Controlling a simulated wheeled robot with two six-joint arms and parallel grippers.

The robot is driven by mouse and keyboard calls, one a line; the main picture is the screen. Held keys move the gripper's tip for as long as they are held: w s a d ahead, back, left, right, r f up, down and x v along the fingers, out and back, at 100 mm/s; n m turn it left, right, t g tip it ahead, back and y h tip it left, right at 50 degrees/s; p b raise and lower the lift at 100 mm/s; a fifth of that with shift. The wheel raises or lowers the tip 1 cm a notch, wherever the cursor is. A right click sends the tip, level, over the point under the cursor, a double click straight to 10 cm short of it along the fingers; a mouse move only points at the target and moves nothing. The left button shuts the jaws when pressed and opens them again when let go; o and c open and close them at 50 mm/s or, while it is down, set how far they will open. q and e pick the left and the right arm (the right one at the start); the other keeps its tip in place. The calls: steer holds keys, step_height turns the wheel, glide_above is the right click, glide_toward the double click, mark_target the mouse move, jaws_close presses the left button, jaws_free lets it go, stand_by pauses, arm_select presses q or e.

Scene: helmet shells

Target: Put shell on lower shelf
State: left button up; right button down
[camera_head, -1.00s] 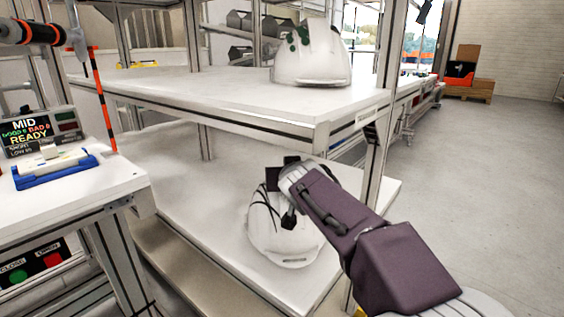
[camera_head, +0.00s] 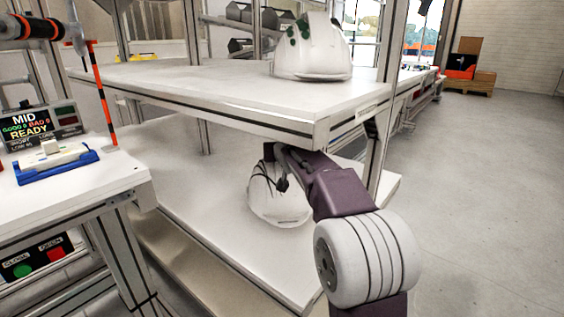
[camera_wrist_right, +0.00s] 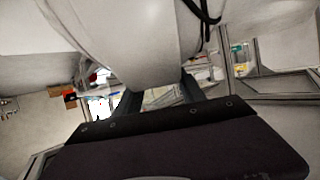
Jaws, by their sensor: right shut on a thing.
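A white helmet shell (camera_head: 272,203) with dark straps is over the lower shelf (camera_head: 205,215) in the head view, under the upper shelf. My right gripper is shut on this shell; its fingers (camera_wrist_right: 160,98) show at the shell's edge in the right wrist view, where the shell (camera_wrist_right: 135,45) fills the upper middle. I cannot tell whether the shell touches the shelf board. A second white shell (camera_head: 318,55) with green marks sits on the upper shelf (camera_head: 215,90). My left gripper is not in view.
The upper shelf's front edge and a metal post (camera_head: 383,120) stand close to my right arm. A workbench (camera_head: 80,185) with a blue tray (camera_head: 55,165) is at the left. The lower shelf is bare left of the shell. Open floor lies to the right.

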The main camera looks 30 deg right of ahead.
steer(key=shift+f+b, duration=1.55)
steer(key=shift+f, duration=0.15)
steer(key=shift+f, duration=0.15)
steer(key=c, duration=0.7)
jaws_free()
